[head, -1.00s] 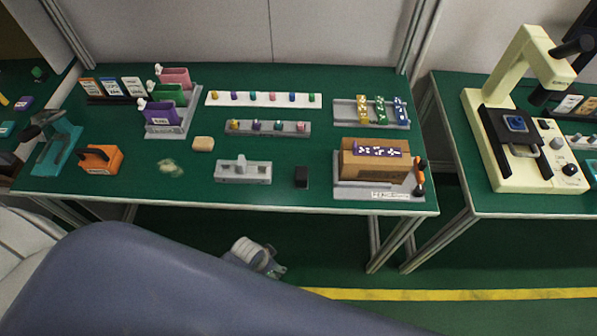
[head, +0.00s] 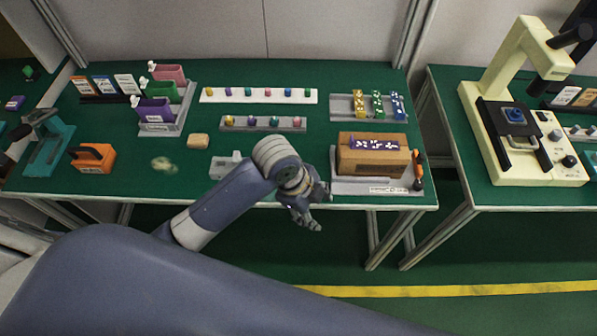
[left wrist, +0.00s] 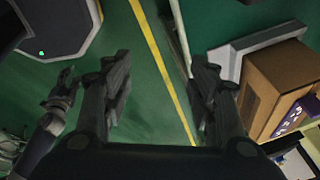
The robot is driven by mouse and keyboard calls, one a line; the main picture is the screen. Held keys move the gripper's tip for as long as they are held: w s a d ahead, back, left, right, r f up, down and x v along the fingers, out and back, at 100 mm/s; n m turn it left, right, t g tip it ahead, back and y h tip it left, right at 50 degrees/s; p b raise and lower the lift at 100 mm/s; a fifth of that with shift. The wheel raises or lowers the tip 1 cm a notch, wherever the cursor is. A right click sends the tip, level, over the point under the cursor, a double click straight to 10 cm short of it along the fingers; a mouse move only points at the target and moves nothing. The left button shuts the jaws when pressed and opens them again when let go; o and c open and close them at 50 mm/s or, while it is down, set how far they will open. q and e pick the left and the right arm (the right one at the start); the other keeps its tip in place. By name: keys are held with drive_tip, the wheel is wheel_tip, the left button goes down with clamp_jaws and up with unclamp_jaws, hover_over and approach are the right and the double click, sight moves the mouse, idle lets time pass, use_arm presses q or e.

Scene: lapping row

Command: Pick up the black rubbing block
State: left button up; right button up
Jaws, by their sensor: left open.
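The black rubbing block does not show now; in the head view my left wrist and gripper cover the spot near the table's front edge where it stood. My left gripper (head: 312,208) is at that front edge, left of the cardboard box. In the left wrist view its two fingers (left wrist: 160,92) are apart with nothing between them, over green floor and a yellow line. Another gripper, likely my right one (left wrist: 62,92), shows at the left of that view; its opening is unclear.
A cardboard box (head: 365,162) on a grey stand (head: 350,187) is close to the right of my left gripper. A grey fixture (head: 222,166) is partly behind my arm. A tan block (head: 198,141) and an orange holder (head: 92,158) are further left.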

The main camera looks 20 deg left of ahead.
use_arm(q)
drive_tip(key=w+a+r+m+y, duration=0.1)
drive_tip(key=w+a+r+m, duration=0.1)
drive_tip(key=w+m, duration=0.1)
drive_tip(key=w+a+r+m+g+y, duration=0.1)
drive_tip(key=w+a+r+m, duration=0.1)
drive_tip(key=w+a+m, duration=0.1)
drive_tip(key=w+a+r+m+g+y, duration=0.1)
drive_tip(key=w+a+r+m, duration=0.1)
drive_tip(key=m, duration=0.5)
drive_tip(key=shift+w+a+r, duration=0.2)
drive_tip(key=shift+w+a, duration=0.1)
drive_tip(key=shift+w, duration=0.4)
drive_tip(key=shift+w+a+r, duration=0.15)
drive_tip(key=shift+w+a, duration=0.1)
drive_tip(key=shift+w, duration=0.45)
wheel_tip(320, 180, down, 5)
drive_tip(key=shift+r+p, duration=0.2)
drive_tip(key=shift+p, duration=0.1)
drive_tip(key=f, duration=0.3)
drive_tip(key=f+p, duration=0.1)
drive_tip(key=shift+w+d+f, duration=0.15)
drive_tip(key=shift+d+f, duration=0.15)
drive_tip(key=shift+f, duration=0.55)
drive_tip(key=c, duration=1.2)
use_arm(e)
drive_tip(key=shift+s+d+r, duration=0.1)
drive_tip(key=shift+d+r, duration=0.05)
drive_tip(key=shift+r, duration=0.8)
